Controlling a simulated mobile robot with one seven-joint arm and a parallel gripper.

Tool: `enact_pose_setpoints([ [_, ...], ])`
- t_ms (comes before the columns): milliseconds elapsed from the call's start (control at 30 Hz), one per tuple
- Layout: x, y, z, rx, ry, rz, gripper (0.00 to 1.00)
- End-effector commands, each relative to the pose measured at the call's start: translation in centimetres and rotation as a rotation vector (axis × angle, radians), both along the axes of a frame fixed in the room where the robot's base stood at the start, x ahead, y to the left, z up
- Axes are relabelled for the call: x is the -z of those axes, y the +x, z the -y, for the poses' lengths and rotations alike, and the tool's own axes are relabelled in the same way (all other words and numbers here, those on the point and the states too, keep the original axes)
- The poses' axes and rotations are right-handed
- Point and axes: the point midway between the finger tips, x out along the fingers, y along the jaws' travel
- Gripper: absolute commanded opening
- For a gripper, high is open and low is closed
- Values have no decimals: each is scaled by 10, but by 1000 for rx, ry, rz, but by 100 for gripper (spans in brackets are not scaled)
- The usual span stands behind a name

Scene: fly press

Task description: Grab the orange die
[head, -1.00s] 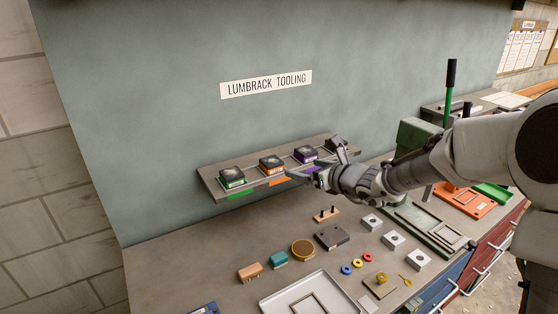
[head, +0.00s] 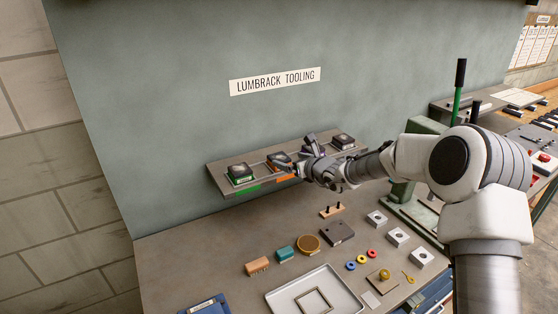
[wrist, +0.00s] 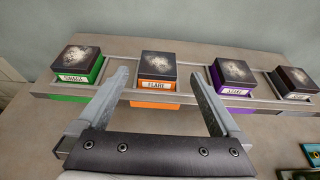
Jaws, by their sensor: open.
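The orange die (wrist: 157,75) is a dark-topped block with an orange lower part and a label that seems to read "FLARE". It sits on the wall shelf above an orange tag. My gripper (wrist: 163,85) is open in the wrist view, its two fingers apart with the die ahead between their tips. In the head view the orange die (head: 279,160) is partly hidden by my gripper (head: 292,160), which is at its right side. I cannot tell whether a finger touches it.
On the shelf (wrist: 188,94), a green die (wrist: 79,70) stands left of the orange one, a purple die (wrist: 231,77) right, and another dark die (wrist: 293,82) at far right. The bench below holds a tray (head: 350,301), rings and small blocks. The wall is close behind.

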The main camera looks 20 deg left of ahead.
Motion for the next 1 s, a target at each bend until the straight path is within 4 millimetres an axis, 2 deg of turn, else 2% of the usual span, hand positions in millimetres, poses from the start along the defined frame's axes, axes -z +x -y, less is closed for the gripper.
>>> enact_pose_setpoints([
  [500,18,26,-34,1,0,-2,100],
  [867,20,29,-38,1,0,0,100],
  [1000,20,29,-38,1,0,0,77],
])
